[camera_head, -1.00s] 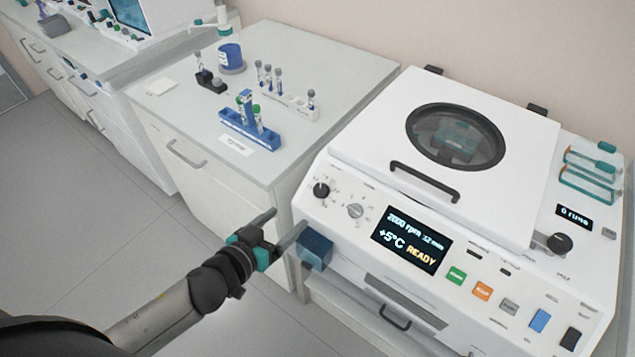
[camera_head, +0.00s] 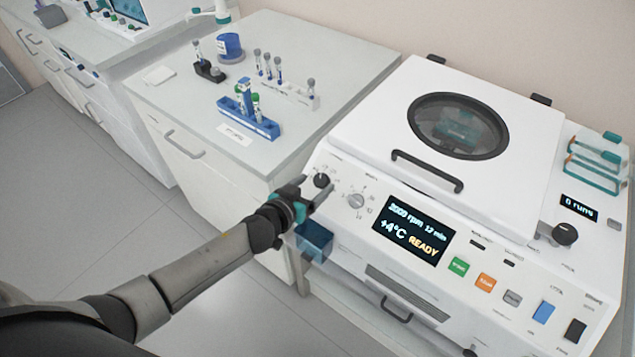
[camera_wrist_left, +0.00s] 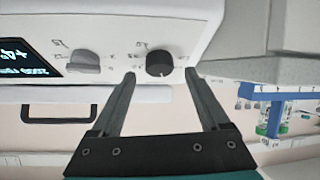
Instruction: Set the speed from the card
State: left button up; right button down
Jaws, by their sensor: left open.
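The white centrifuge (camera_head: 375,172) has a black knob (camera_head: 321,181) and a grey dial (camera_head: 356,201) at the left of its sloped front panel. Its display (camera_head: 413,229) appears to read 2000 rpm, 12 min, +4°C, READY. My left gripper (camera_head: 315,190) is open at the black knob. In the left wrist view the black knob (camera_wrist_left: 159,64) lies between and just beyond the two fingertips (camera_wrist_left: 160,76); contact cannot be told. The grey dial (camera_wrist_left: 84,61) is left of the fingers there. A small white card (camera_head: 236,134) lies on the bench, its print too small to read.
A blue tube rack (camera_head: 247,122), a white tube rack (camera_head: 290,95) and a blue cup (camera_head: 230,47) stand on the left bench. A blue box (camera_head: 314,241) is below my left gripper. Coloured buttons (camera_head: 459,267) line the panel to the right. The lid (camera_head: 500,150) is closed.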

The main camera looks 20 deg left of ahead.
aim_at(321, 181)
pick_arm(q)
jog(key=shift+x, duration=1.2)
grip_shut()
